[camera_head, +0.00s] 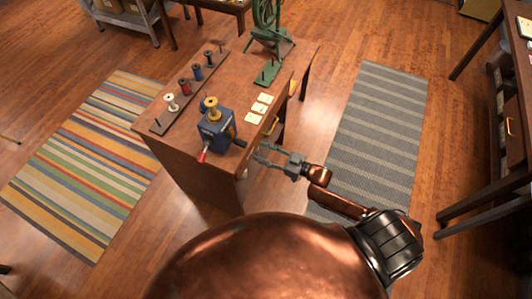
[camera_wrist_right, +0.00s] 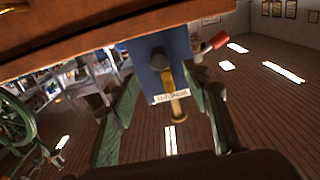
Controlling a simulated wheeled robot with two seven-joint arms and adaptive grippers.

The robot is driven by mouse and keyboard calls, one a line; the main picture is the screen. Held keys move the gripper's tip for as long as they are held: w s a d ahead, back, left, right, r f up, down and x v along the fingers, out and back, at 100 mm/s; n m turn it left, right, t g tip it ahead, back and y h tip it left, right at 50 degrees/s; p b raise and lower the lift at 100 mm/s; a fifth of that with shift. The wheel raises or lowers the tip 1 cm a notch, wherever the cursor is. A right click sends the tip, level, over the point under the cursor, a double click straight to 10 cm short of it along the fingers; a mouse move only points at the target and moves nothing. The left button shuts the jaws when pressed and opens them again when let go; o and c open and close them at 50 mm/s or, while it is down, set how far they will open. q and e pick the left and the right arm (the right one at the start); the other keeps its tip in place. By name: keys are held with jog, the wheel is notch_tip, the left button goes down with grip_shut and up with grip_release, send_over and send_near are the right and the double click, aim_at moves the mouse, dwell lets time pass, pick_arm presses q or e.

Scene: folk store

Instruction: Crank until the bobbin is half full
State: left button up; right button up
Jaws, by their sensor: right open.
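A blue bobbin winder (camera_head: 217,133) stands on the brown wooden table. A yellow bobbin (camera_head: 211,105) sits upright on top of it; how full it is cannot be told. A crank with a red handle (camera_head: 202,157) sticks out at its lower left. My right gripper (camera_head: 262,154) is open and empty, beyond the table's edge to the right of the winder. The right wrist view, turned over, shows the winder's blue body (camera_wrist_right: 148,75) beyond the open fingers (camera_wrist_right: 165,88), with the red handle (camera_wrist_right: 217,40) at right. My left gripper is not in view.
A dark rack (camera_head: 158,127) with several thread spools stands left of the winder. Pale cards (camera_head: 259,107) lie right of it. A green wheel machine (camera_head: 266,40) is at the table's back. A striped grey rug (camera_head: 375,125) lies on the open floor at right.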

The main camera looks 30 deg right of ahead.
aim_at(242, 144)
jog(key=b+x, duration=0.3)
jog(key=x, duration=0.6)
jog(key=shift+w+a+f, duration=0.15)
jog(key=shift+w, duration=0.1)
jog(key=shift+c, duration=0.4)
jog(key=c, duration=1)
jog(key=shift+c, duration=0.4)
